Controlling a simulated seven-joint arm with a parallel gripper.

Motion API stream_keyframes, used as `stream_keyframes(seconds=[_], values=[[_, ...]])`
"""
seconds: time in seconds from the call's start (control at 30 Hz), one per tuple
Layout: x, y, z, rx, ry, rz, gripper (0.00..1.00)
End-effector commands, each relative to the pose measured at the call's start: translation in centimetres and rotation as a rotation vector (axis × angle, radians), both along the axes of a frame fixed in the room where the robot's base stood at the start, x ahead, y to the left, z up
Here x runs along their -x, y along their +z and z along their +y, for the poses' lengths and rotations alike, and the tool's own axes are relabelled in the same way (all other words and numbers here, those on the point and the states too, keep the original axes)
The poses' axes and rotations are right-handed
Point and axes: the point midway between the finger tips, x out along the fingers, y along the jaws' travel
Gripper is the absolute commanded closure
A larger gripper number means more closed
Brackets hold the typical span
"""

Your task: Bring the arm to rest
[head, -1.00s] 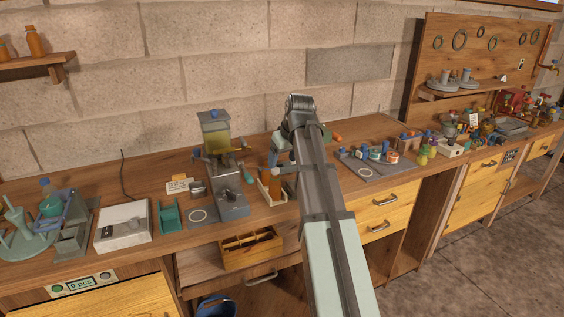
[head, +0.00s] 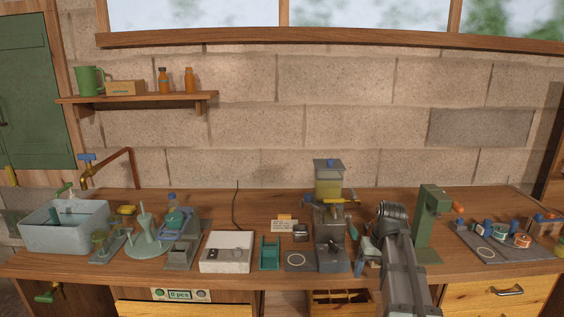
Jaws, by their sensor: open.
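My arm rises from the bottom edge in the head view, right of centre, and bends just above the bench. My gripper (head: 366,250) shows only in part, small, at the left side of the arm and right of the herb oil still (head: 329,215). Its jaws are open, and I see nothing held in them. The arm's own links hide part of it and part of the bench behind. I cannot tell how far its fingertips are from the bench top (head: 200,200).
A green stand (head: 431,215) is close at the arm's right. A tray (head: 505,243) with small coloured items lies further right. A white box (head: 227,251), a teal holder (head: 269,254) and a grey sink (head: 66,228) are to the left. An open drawer (head: 340,301) juts out below the still.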

Motion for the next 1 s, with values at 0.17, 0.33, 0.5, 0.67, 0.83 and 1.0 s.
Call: stream_keyframes(seconds=[0.17, 0.33, 0.5, 0.67, 0.83, 1.0], values=[[3.2, -6.3, 2.6, -0.002, -0.058, 0.136, 0.28], [5.4, -11.5, 4.0, 0.006, -0.085, 0.22, 0.28], [7.4, -16.5, 5.0, 0.014, -0.087, 0.274, 0.28], [9.3, -21.0, 5.6, 0.02, -0.079, 0.311, 0.28], [11.8, -25.7, 6.3, 0.027, -0.068, 0.351, 0.28], [14.6, -30.0, 7.0, 0.035, -0.054, 0.389, 0.28]])
